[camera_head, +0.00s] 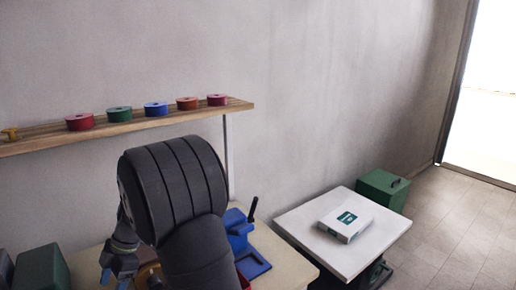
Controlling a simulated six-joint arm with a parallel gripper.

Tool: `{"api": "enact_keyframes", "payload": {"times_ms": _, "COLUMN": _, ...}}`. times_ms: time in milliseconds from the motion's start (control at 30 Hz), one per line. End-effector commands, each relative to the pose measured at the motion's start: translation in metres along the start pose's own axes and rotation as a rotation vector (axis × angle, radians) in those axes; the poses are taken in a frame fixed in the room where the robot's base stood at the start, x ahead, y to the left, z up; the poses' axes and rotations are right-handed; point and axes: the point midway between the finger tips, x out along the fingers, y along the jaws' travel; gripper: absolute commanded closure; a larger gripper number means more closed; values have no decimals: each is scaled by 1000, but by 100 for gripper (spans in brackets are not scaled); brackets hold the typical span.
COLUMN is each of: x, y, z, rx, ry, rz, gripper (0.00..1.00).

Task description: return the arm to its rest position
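My arm stands large in the middle of the head view, with a thick dark grey ribbed link in front. My gripper (119,268) seems to be the blue-grey part at the lower left, low over the table (294,269). The arm's bulk hides part of the table behind it. The fingers are too small and dark to tell whether they are open or shut, or whether anything is between them.
A wooden shelf (215,110) on the wall holds several coloured round spools. A blue holder (237,232) stands right of my arm. A white side table (300,222) bears a white box (345,222). A green box (383,190) stands behind it. Open floor lies at right.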

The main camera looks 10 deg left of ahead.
Motion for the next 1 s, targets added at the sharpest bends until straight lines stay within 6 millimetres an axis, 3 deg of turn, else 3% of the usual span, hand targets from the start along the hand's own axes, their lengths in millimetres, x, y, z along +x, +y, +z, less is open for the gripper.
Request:
{"api": "enact_keyframes", "payload": {"times_ms": 400, "x": -79, "y": 34, "z": 3, "rx": 279, "ry": 0, "rz": 165, "gripper": 32}}
{"api": "enact_keyframes", "payload": {"times_ms": 1000, "x": -148, "y": 84, "z": 88, "rx": 707, "ry": -1, "rz": 407, "gripper": 32}}
